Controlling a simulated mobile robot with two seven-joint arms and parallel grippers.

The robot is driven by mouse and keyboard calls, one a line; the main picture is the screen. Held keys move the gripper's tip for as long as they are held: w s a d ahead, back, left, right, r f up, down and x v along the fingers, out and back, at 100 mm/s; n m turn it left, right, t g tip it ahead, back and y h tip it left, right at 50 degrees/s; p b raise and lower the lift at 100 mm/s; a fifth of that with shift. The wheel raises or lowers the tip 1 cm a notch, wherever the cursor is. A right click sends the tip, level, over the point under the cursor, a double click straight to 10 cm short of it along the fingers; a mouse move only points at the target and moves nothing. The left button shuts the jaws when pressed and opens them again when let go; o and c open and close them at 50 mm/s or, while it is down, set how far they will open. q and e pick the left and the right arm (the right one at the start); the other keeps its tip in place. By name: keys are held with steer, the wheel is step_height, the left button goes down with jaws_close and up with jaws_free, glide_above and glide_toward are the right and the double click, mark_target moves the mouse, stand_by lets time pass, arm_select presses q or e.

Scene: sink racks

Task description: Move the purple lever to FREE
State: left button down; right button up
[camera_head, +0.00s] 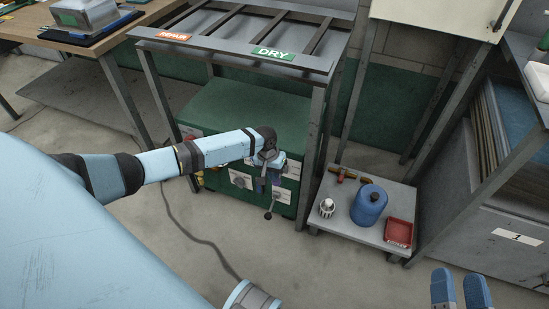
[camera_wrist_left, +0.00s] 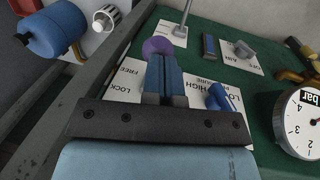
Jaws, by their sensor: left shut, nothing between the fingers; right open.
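The purple lever's round knob (camera_wrist_left: 157,46) shows in the left wrist view just beyond my left fingertips, beside a white plate (camera_wrist_left: 130,80) marked FREE and LOCK. The fingers hide the rest of the lever, and I cannot tell its exact position or whether they touch it. My left gripper (camera_wrist_left: 164,62) is shut with nothing held, close to the panel front. In the head view, my left gripper (camera_head: 263,184) is at the green cabinet (camera_head: 238,112), under the rack. My right gripper (camera_head: 460,290) is open and empty at the lower right, away from the panel.
A blue lever (camera_wrist_left: 220,97), a grey lever (camera_wrist_left: 182,22), a grey valve handle (camera_wrist_left: 243,48) and a pressure gauge (camera_wrist_left: 302,120) sit near the left gripper. A frame post (camera_wrist_left: 90,85) stands alongside.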

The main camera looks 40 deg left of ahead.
arm_select(q)
steer(key=p, duration=0.1)
steer(key=s+t+p, duration=0.1)
steer(key=shift+d+f+t+p, duration=0.15)
steer(key=shift+f+t+p, duration=0.15)
steer(key=shift+f+p, duration=0.05)
steer(key=shift+s+f+m+t+y+p, duration=0.2)
steer(key=shift+f+t+y+p, duration=0.15)
steer(key=shift+f+t+p, duration=0.65)
steer(key=shift+s+f+m+t+y+p, duration=0.15)
steer(key=shift+f+t+y+p, duration=0.25)
steer(key=shift+f+t, duration=0.95)
arm_select(e)
steer(key=s+d+f+g+h, duration=0.2)
steer(key=d+f+g+h, duration=0.2)
steer(key=f, duration=0.6)
steer(key=shift+s+d+g, duration=0.25)
steer(key=shift+d+g, duration=0.05)
steer(key=shift+g, duration=0.3)
arm_select(q)
steer(key=shift+f, duration=0.2)
